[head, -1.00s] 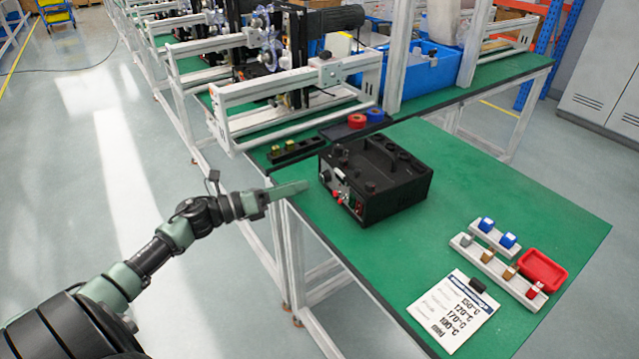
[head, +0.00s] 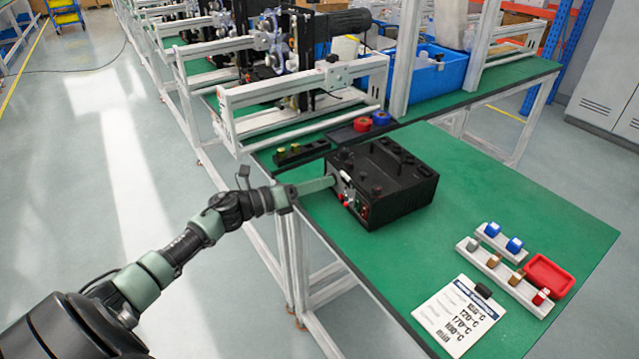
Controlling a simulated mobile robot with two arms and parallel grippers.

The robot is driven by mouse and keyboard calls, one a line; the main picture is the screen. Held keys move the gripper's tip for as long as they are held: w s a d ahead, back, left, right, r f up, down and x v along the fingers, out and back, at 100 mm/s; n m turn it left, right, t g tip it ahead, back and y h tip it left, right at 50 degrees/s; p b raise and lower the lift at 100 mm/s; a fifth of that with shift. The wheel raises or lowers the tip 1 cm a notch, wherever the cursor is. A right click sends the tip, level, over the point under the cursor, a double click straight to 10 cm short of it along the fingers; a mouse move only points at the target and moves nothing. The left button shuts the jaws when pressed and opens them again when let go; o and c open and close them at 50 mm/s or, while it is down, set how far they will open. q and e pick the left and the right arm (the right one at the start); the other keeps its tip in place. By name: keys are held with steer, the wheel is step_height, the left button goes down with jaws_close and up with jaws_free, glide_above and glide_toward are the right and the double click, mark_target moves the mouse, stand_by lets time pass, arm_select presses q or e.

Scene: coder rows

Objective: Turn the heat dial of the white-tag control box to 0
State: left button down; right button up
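A black control box (head: 396,209) stands on the green table (head: 460,195). Its front panel faces left and carries a white tag (head: 346,178), a red knob and small coloured parts. The heat dial is too small to make out for certain, and its setting cannot be read. My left gripper (head: 332,182) reaches in from the left, its green fingers level and their tips at the panel, close to or touching it. The fingers look close together; the tips are too small to show a gap or a grip. My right gripper is not in view.
A clipboard with a temperature list (head: 458,315) lies at the front right. Near it are white racks with coloured blocks (head: 505,270) and a red tray (head: 549,275). Red (head: 362,124) and blue rolls sit behind the box. The table right of the box is clear.

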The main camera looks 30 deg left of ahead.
arm_select(q)
steer(key=shift+n, duration=0.4)
steer(key=n+p, duration=0.1)
steer(key=n, duration=0.3)
steer(key=shift+n, duration=0.4)
steer(key=n+p, duration=0.2)
steer(key=n, duration=0.2)
steer(key=shift+n+t, duration=0.3)
steer(key=shift+n, duration=0.1)
steer(key=n+p, duration=0.2)
steer(key=n, duration=0.4)
steer(key=shift+d+n+y+p, duration=0.1)
steer(key=shift+n+y+p, duration=0.2)
steer(key=shift+p, duration=0.05)
steer(key=shift+s+n+t+p, duration=0.1)
steer(key=shift+n+t+p, duration=0.4)
steer(key=shift+n, duration=1.3)
steer(key=shift+f, duration=0.1)
steer(key=c, duration=1.1)
jaws_free()
steer(key=shift+c, duration=0.2)
